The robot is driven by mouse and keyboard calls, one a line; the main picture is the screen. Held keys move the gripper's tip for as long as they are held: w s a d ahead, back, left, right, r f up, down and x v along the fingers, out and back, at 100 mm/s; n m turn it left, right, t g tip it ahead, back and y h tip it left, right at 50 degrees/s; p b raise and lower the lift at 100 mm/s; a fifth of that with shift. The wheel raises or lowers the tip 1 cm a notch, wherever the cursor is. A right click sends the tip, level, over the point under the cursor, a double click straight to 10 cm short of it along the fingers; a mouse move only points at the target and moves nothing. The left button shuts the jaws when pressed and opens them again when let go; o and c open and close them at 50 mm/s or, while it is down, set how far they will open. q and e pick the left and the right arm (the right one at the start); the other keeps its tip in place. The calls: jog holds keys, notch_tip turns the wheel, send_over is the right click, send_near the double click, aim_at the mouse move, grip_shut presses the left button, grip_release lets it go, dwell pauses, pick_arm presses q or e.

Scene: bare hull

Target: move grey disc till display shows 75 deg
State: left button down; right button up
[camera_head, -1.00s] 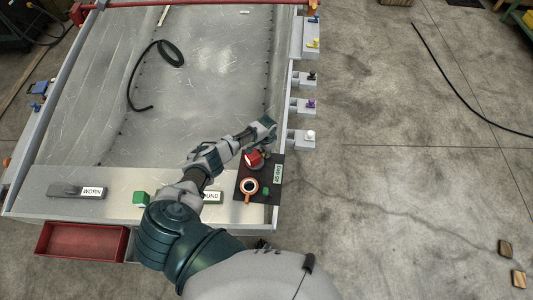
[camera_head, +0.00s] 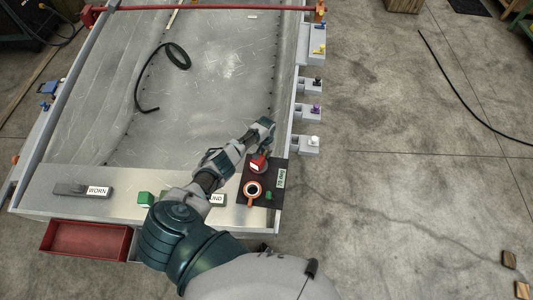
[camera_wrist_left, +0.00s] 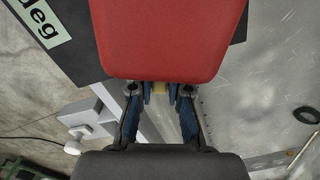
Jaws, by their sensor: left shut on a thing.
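A dark panel (camera_head: 246,200) lies at the right end of the bench edge, with a pale green display (camera_head: 281,178) along its right side. The display shows "deg" in the left wrist view (camera_wrist_left: 47,22); its number is cut off there and too small to read in the head view. A red part (camera_head: 258,163) is on the panel and covers the top of the wrist view (camera_wrist_left: 168,40). My left gripper (camera_wrist_left: 161,89) is shut on a small piece, of which a tan bit shows between its fingertips. I cannot make out the grey disc. My right gripper is out of view.
An orange-ringed dial (camera_head: 252,190) and a small green part (camera_head: 268,196) are on the panel near my arm. Blocks with coloured knobs (camera_head: 308,145) line the hull's right side. A red tray (camera_head: 86,240) hangs at the front. Labelled plates lie along the front edge.

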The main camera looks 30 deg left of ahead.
pick_arm(q)
jog(key=shift+w+a+r+n, duration=0.15)
jog(key=shift+w+r+n, duration=0.25)
jog(key=shift+w, duration=0.05)
jog(key=shift+a, duration=0.2)
jog(key=c, duration=1.1)
grip_release()
jog(key=shift+c, duration=0.2)
jog(key=shift+f, duration=0.25)
jog(key=shift+s, duration=0.1)
notch_tip(320, 180, up, 12)
jog(key=shift+a+f, duration=0.1)
